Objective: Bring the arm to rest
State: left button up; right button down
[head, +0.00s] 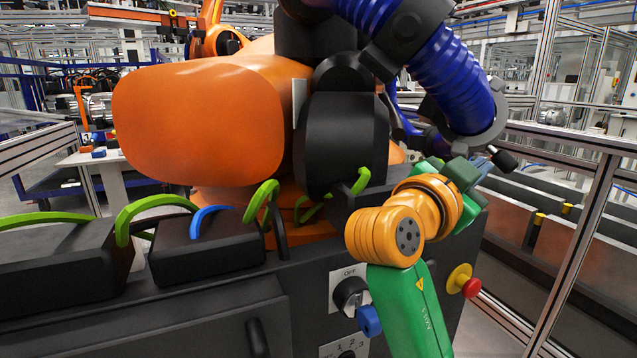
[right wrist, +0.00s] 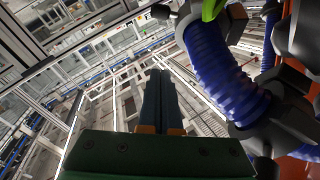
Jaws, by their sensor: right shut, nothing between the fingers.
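My right arm comes up from the bottom of the head view, with a green link and orange wrist joints. Its right gripper (head: 484,165) is at the far end, partly hidden behind the wrist and close in the picture to the blue hose of the large orange machine. In the right wrist view, the two dark blue-grey fingers of the right gripper (right wrist: 160,76) lie together, with nothing between them. My left gripper is not in view.
A large orange machine (head: 200,120) with a thick blue hose (head: 455,75) stands ahead; the hose also shows in the right wrist view (right wrist: 215,70). Below is a dark panel with a rotary switch (head: 350,296) and a red button (head: 471,288). A metal frame post (head: 580,255) stands at right.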

notch_tip(320, 180, down, 33)
jog(key=s+n+g+y, duration=0.2)
jog(key=n+g+y, duration=0.1)
jog(key=n+y, duration=0.65)
jog(key=s+a+f+n+g+y, duration=0.2)
jog(key=s+f+n+g+y, duration=0.15)
jog(key=s+f, duration=0.6)
jog(key=s+a+f+n+g+y, duration=0.2)
jog(key=s+f+n, duration=0.35)
jog(key=s, duration=0.75)
notch_tip(320, 180, down, 17)
jog(key=s+g, duration=0.1)
jog(key=s, duration=0.1)
jog(key=s+d+f+g, duration=0.1)
jog(key=s+f+g, duration=0.1)
jog(key=s+f, duration=0.95)
pick_arm(q)
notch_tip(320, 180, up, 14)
jog(key=p, duration=1.3)
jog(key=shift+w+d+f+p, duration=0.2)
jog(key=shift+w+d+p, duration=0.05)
jog(key=shift+p, duration=0.05)
pick_arm(e)
notch_tip(320, 180, up, 14)
jog(key=s, duration=0.1)
jog(key=shift+s+d+f, duration=0.15)
jog(key=shift+s+d, duration=0.1)
jog(key=shift+s, duration=0.05)
jog(key=shift+m, duration=0.25)
